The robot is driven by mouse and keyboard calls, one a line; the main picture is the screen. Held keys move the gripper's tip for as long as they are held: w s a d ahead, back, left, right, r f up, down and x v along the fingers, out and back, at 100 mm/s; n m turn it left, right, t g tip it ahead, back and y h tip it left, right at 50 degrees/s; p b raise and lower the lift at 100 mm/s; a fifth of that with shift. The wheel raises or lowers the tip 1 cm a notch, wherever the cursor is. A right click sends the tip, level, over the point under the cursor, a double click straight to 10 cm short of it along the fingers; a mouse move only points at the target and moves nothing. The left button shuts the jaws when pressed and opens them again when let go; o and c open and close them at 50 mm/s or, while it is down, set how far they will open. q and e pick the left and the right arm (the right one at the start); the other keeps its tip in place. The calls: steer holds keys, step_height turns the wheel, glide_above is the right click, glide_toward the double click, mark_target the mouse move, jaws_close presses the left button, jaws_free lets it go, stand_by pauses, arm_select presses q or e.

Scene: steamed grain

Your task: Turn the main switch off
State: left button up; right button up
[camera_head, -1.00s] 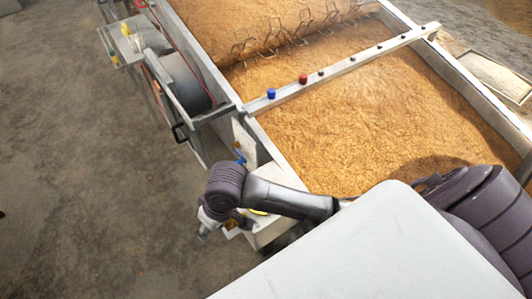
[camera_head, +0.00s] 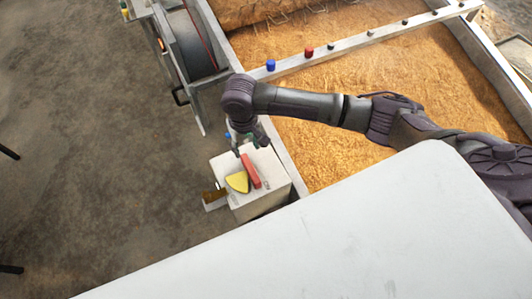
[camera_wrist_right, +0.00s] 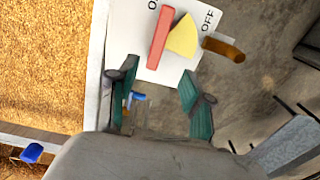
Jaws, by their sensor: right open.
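The main switch is a red lever (camera_head: 250,171) on a white box (camera_head: 255,198) at the corner of the grain trough. A yellow wedge-shaped plate (camera_head: 238,182) lies beside the lever. In the right wrist view the red lever (camera_wrist_right: 158,38) stands near the "O..." lettering, which is partly cut off, and the yellow plate (camera_wrist_right: 183,37) lies between it and the "OFF" lettering (camera_wrist_right: 208,20). My right gripper (camera_head: 249,145) is just behind the lever's far end. In the wrist view its green-padded fingers (camera_wrist_right: 158,90) are open, apart from the lever, with nothing between them. My left gripper is not in view.
A brown tab (camera_head: 212,195) sticks out from the box's side. The trough of grain (camera_head: 330,155) lies right of the box, crossed by a rail with blue (camera_head: 270,65) and red (camera_head: 309,52) knobs.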

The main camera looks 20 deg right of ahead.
glide_above(250, 167)
step_height(250, 167, down, 5)
steer(key=shift+a+r, duration=0.1)
steer(key=shift+r, duration=0.1)
step_height(250, 167, down, 9)
steer(key=shift+f, duration=0.1)
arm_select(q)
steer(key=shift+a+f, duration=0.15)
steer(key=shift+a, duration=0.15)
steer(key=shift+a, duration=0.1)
arm_select(e)
steer(key=shift+c, duration=0.5)
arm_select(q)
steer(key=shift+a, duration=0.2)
arm_select(e)
jaws_close()
